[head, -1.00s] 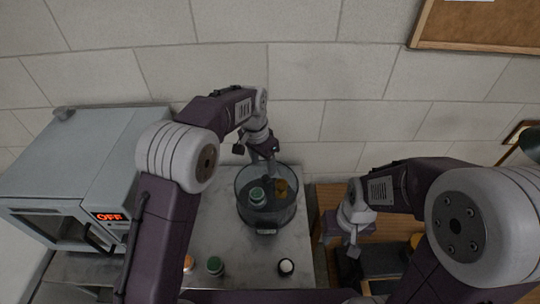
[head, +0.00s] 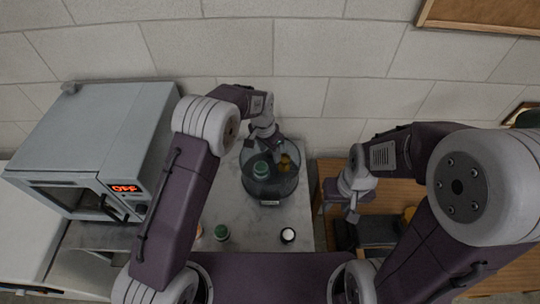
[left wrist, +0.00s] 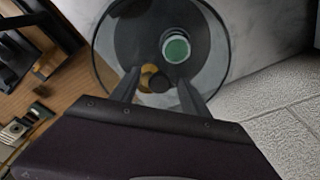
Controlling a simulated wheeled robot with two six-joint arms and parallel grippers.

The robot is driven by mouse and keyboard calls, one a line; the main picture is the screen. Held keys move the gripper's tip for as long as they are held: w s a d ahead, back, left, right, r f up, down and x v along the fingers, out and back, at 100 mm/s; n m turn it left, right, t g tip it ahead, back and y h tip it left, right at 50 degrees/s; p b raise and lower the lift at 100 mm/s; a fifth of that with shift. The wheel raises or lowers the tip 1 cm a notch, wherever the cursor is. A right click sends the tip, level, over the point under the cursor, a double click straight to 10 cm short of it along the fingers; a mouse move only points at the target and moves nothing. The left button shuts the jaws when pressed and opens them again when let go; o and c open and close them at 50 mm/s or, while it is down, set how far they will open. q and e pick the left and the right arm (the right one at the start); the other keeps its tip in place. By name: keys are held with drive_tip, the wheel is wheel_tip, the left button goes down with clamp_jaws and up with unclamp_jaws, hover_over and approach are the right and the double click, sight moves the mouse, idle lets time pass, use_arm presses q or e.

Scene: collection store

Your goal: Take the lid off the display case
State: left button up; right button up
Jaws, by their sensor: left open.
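The display case (head: 270,196) is a round, clear container on the grey counter, with a small label on its front. A green-capped jar (head: 261,169) and an amber item (head: 285,163) show inside. The case fills the top of the left wrist view (left wrist: 108,62). Contact cannot be told. My right gripper (head: 338,212) hangs right of the case, apart from it.
A grey oven-like box (head: 95,140) with a lit display stands left. A green-capped jar (head: 222,233) and a black-and-white jar (head: 288,235) stand on the counter (head: 260,232) in front of the case. A wooden table (head: 385,200) with dark items lies right; a wall is behind.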

use_arm(q)
drive_tip(key=shift+d, duration=0.1)
drive_tip(key=c, duration=0.3)
clamp_jaws()
drive_tip(key=shift+r, duration=0.15)
drive_tip(key=shift+w+r+b, duration=0.1)
drive_tip(key=shift+r+b, duration=0.2)
drive_tip(key=r, duration=0.2)
drive_tip(key=d+r+b, duration=0.1)
drive_tip(key=shift+r, duration=0.35)
drive_tip(key=s+d+r, duration=0.1)
drive_tip(key=d+r, duration=0.5)
drive_tip(key=d, duration=0.4)
drive_tip(key=shift+s+d+r, duration=0.15)
drive_tip(key=shift+d+r, duration=0.1)
